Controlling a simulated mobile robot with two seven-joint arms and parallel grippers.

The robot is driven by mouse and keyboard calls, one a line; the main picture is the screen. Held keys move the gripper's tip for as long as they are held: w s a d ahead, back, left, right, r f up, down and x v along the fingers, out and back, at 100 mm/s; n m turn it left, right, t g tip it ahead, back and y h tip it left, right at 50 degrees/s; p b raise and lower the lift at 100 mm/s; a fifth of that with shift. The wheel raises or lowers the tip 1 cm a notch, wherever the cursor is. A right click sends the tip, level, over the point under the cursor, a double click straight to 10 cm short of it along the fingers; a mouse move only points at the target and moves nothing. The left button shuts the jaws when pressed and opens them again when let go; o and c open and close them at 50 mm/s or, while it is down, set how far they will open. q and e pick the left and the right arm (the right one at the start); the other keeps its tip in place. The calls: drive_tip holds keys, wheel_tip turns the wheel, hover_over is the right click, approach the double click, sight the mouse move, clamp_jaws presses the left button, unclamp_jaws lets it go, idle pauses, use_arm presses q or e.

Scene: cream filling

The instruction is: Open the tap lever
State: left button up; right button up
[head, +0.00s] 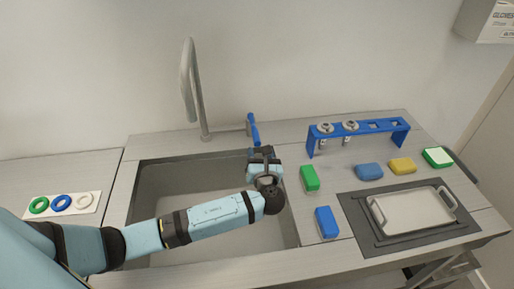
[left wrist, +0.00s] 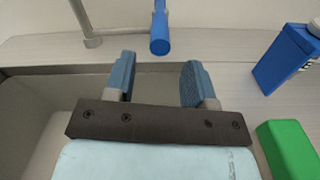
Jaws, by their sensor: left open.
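The blue tap lever (head: 254,130) stands on the counter behind the sink, to the right of the tall grey tap spout (head: 189,85). In the left wrist view the lever (left wrist: 160,30) is seen almost end-on, beyond and between my fingertips and apart from them. My left gripper (head: 261,153) is open and empty, just in front of the lever over the sink's back right edge. Its two blue fingers also show in the left wrist view (left wrist: 158,78). My right gripper is not in view.
The sink basin (head: 160,200) lies below my left arm. Right of it are a green block (head: 309,178), a blue block (head: 326,222), a blue rack (head: 380,128) and a metal tray (head: 455,201). Coloured rings (head: 61,202) lie at the left.

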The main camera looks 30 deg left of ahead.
sight(257, 142)
use_arm(q)
drive_tip(key=b+x, duration=0.2)
drive_tip(key=x, duration=0.2)
drive_tip(key=shift+w+a+f, duration=0.1)
drive_tip(key=shift+w+a, duration=0.25)
drive_tip(key=shift+w, duration=0.1)
drive_tip(key=shift+w+a+b, duration=0.25)
drive_tip(key=shift+w+b, duration=0.05)
drive_tip(key=shift+d, duration=0.1)
clamp_jaws()
